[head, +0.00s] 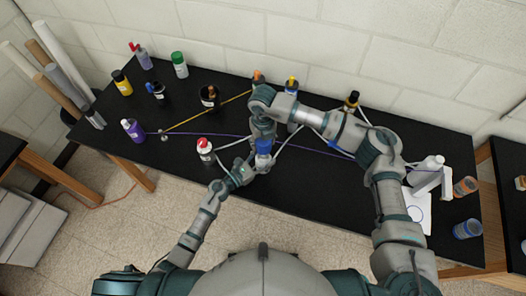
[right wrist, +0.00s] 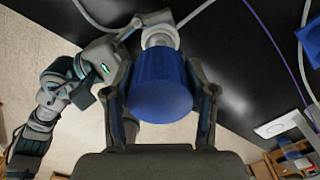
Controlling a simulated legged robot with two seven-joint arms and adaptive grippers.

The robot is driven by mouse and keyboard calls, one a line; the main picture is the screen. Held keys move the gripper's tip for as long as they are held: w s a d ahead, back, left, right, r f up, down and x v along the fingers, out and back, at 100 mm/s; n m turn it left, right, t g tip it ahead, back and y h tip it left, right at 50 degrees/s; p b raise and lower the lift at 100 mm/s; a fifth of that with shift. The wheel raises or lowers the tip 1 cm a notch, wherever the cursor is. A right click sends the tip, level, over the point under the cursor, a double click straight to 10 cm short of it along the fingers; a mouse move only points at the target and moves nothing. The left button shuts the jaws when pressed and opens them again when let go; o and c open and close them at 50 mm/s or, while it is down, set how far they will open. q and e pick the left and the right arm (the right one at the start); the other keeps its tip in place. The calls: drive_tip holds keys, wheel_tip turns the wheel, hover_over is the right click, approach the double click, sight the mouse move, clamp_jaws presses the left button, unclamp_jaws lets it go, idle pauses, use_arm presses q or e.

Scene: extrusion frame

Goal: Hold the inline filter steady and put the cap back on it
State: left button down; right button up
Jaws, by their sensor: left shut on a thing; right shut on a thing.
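The blue cap (right wrist: 160,88) is between the fingers of my right gripper (right wrist: 160,100), which is shut on it; in the head view the cap (head: 263,147) shows just below this gripper (head: 263,140). The inline filter (right wrist: 158,36), a pale grey body, lies directly beyond the cap in the right wrist view. My left gripper (head: 252,168) comes in from the lower left and is shut on the filter near the front table edge; its fingers (right wrist: 140,28) show beside the body. Cap and filter look lined up, but the cap hides the joint, so I cannot tell whether they touch.
Pale hoses (head: 232,143) and a thin purple line (head: 210,135) cross the black table (head: 180,165). A red-capped bottle (head: 205,150) stands close left of the grippers. Several bottles stand at the back left.

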sight(263, 162)
drive_tip(key=shift+f, duration=1.75)
drive_tip(key=shift+f, duration=0.85)
drive_tip(key=shift+f, duration=0.6)
